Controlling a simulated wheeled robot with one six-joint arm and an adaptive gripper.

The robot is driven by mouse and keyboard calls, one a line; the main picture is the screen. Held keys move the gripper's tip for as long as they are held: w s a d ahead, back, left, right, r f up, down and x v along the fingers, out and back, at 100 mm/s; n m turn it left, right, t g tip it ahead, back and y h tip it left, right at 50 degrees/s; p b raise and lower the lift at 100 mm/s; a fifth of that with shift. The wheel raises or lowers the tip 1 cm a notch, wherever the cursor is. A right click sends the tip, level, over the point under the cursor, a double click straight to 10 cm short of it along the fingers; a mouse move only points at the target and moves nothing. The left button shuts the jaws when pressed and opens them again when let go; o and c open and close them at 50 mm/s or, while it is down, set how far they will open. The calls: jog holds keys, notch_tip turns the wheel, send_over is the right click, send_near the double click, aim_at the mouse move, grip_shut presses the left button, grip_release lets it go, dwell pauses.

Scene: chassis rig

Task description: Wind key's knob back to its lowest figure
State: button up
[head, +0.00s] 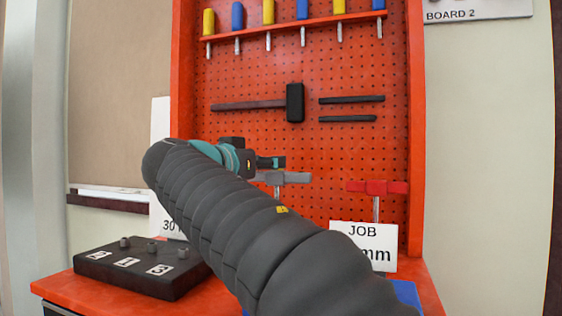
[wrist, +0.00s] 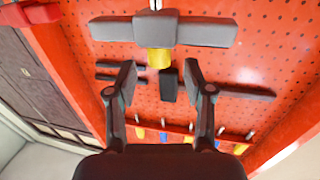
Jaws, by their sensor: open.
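A grey T-shaped key (head: 290,178) stands upright in front of the pegboard in the head view, partly hidden by my gripper (head: 272,163). The wrist view shows its grey crossbar (wrist: 205,32) with a yellow knob (wrist: 159,60) at its middle. My gripper (wrist: 160,72) is open, its fingertips apart on either side of the yellow knob, with gaps on both sides. I cannot tell whether the knob is fully between the fingertips in depth. No figures on the knob are readable. A red T-shaped key (head: 377,187) stands to the right.
A black block (head: 140,268) with several numbered labels lies on the red bench at left. A JOB card (head: 352,233) stands at right, partly hidden by my arm. A hammer (head: 294,103) and several screwdrivers hang on the pegboard (head: 240,70).

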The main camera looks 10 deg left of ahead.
jog(key=shift+x, duration=2.25)
jog(key=shift+d, duration=0.1)
grip_shut()
